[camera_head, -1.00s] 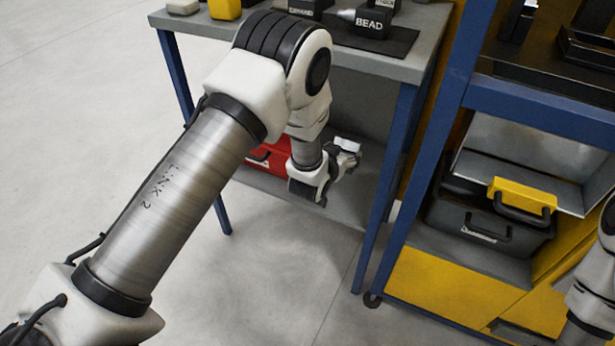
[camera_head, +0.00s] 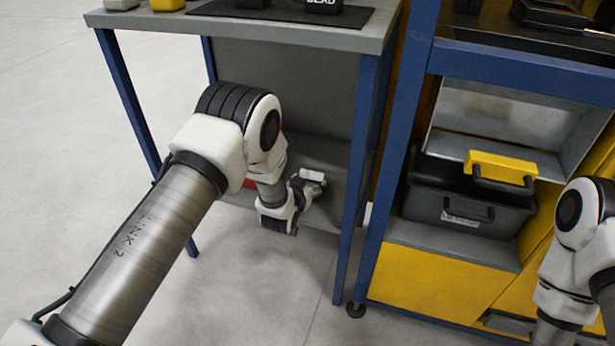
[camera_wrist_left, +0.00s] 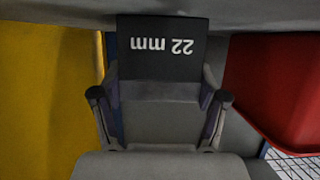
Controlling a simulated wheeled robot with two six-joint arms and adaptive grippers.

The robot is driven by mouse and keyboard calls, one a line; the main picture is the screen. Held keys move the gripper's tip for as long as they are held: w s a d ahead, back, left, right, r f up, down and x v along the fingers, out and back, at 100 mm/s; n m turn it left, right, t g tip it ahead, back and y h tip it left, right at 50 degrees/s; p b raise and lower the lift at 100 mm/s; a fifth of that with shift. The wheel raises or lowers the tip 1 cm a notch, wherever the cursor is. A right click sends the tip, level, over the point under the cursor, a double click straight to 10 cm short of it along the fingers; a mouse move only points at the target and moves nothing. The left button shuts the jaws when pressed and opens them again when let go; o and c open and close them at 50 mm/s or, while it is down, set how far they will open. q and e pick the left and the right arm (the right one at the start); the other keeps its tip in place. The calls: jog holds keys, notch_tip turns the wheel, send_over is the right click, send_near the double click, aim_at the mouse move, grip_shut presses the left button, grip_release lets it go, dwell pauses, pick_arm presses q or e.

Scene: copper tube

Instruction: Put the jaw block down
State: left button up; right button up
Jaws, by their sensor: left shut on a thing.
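My left gripper (camera_wrist_left: 160,92) is shut on the jaw block (camera_wrist_left: 162,48), a dark block marked "22 mm", which reads upside down in the left wrist view. The fingers stand on either side of the block's lower part in that picture. In the head view my left gripper (camera_head: 312,186) is low under the workbench, over the grey lower shelf. The block cannot be made out clearly there, and I cannot tell whether it touches the shelf. My right arm shows at the right edge, but its gripper is out of view.
A red box (camera_wrist_left: 275,85) is close on the right in the left wrist view; only a sliver (camera_head: 249,183) shows in the head view. The bench's blue front leg (camera_head: 355,180) is right of my gripper. A grey toolbox (camera_head: 470,208) sits in the neighbouring rack.

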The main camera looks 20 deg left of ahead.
pick_arm(q)
jog(key=shift+r, duration=0.2)
jog(key=shift+f, duration=0.1)
jog(key=o, duration=1.8)
jog(key=shift+f, duration=0.1)
jog(key=shift+r, duration=0.2)
jog(key=p+v, duration=0.4)
jog(key=v, duration=0.8)
jog(key=s+a+f+g, duration=0.2)
jog(key=s+f+g, duration=0.4)
jog(key=s, duration=0.5)
jog(key=s+a+f+g, duration=0.25)
jog(key=s+f, duration=0.55)
jog(key=s, duration=0.4)
jog(key=s+g, duration=0.1)
jog(key=s, duration=0.3)
jog(key=s+g, duration=0.2)
jog(key=s, duration=0.2)
jog(key=s+g, duration=0.2)
jog(key=s, duration=0.1)
jog(key=shift+s+f+n, duration=0.25)
jog(key=shift+s+n, duration=0.15)
